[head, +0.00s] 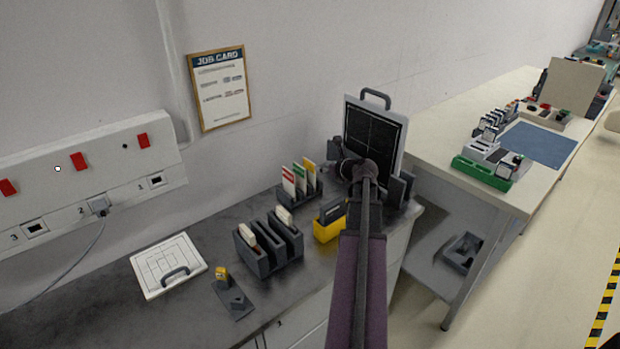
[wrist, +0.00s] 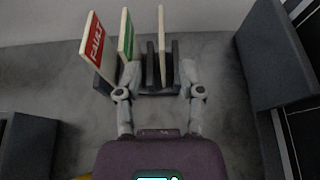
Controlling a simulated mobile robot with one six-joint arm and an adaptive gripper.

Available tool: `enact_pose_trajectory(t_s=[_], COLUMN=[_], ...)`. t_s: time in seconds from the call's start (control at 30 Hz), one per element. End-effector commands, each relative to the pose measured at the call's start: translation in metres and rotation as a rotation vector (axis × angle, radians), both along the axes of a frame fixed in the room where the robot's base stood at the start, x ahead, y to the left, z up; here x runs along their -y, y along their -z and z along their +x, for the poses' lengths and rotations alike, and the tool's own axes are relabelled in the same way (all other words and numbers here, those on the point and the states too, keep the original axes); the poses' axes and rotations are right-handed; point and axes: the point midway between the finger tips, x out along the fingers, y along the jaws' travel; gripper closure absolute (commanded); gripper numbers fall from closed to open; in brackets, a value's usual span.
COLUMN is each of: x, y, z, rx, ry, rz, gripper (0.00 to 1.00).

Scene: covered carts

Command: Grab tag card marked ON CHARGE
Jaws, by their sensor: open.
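A small dark rack (head: 300,194) on the dark bench holds upright cards with red, green and yellow heads. In the wrist view the red card (wrist: 94,46) stands at the left and the green card (wrist: 127,38) beside it. A third card (wrist: 162,45), seen nearly edge-on, matches the yellow card (head: 309,171) in the head view by its place. I cannot read ON CHARGE on any card. My gripper (wrist: 160,72) is open, its fingers on either side of the third card's slot, with no clear contact. The green card is just left of the left finger.
A larger dark rack (head: 268,258) with pale cards and a yellow holder (head: 329,229) stand in front. A black framed panel (head: 375,132) stands behind my gripper. A white board (head: 168,266) lies at left. Bare bench (head: 215,240) lies between.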

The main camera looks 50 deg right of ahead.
Motion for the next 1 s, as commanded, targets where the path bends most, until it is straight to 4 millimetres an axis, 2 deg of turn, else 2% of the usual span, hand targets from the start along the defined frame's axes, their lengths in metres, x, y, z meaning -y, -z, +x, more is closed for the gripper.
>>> enact_pose_trajectory(t_s=[0.1, 0.3, 0.8, 1.0], x=[0.003, 0.004, 0.004, 0.008], y=[0.01, 0.017, 0.018, 0.026], z=[0.02, 0.038, 0.043, 0.057], rx=[0.0, 0.0, 0.0, 0.0], ry=[-0.003, -0.002, -0.002, -0.002], rz=[0.0, 0.0, 0.001, 0.0], gripper=[0.5, 0.5, 0.5, 0.5])
